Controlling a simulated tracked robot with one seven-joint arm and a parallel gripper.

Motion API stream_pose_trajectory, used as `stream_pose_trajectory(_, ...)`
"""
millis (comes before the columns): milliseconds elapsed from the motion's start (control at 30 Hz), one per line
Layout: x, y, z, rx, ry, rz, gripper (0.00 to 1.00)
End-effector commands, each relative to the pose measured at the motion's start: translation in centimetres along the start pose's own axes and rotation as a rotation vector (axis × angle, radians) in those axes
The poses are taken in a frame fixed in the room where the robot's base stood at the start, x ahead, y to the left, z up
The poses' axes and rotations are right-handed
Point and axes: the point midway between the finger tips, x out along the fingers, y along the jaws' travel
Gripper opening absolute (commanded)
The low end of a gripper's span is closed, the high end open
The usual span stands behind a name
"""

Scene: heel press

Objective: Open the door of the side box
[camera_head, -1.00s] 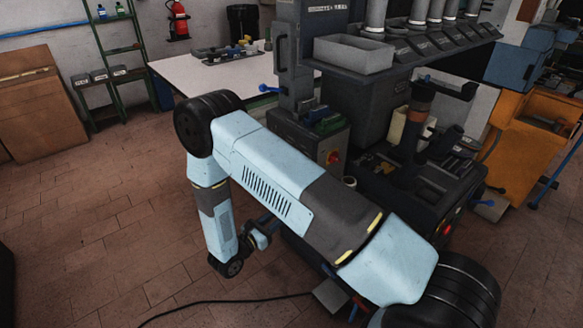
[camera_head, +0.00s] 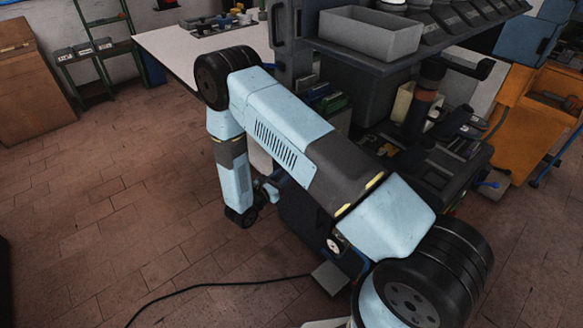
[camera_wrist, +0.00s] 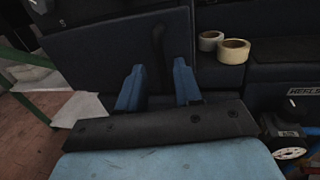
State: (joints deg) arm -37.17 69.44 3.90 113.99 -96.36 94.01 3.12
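In the wrist view, my gripper (camera_wrist: 159,88) has its two blue fingers spread apart, with no object visibly clamped between them. Beyond them is a dark blue-grey panel (camera_wrist: 95,55), which looks like the side box's door. A dark upright bar (camera_wrist: 158,45), perhaps its handle, shows past the gap between the fingertips. I cannot tell whether the fingers reach around it or whether the door is ajar. In the head view, my gripper (camera_head: 268,190) is low beside the machine's left side, and my arm hides most of the side box.
Two tape rolls (camera_wrist: 234,51) lie on a dark ledge right of the panel. The heel press (camera_head: 440,160) stands right of my arm. A white table (camera_head: 180,45) is behind. A black cable (camera_head: 215,284) crosses the floor. Open brick floor (camera_head: 100,220) lies to the left.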

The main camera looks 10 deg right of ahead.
Motion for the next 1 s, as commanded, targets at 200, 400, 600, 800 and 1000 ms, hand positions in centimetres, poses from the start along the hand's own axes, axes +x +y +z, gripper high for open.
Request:
stream_pose_trajectory(200,3.6,-0.1,0.0,0.001,0.001,-0.004,0.34)
stream_pose_trajectory(400,5.3,-0.1,0.0,0.001,0.001,-0.003,0.34)
stream_pose_trajectory(600,5.8,0.0,0.0,0.001,0.001,0.0,0.34)
stream_pose_trajectory(800,5.7,0.0,0.0,0.001,0.001,0.0,0.32)
stream_pose_trajectory(1000,5.7,0.0,0.0,0.001,0.001,0.0,0.13)
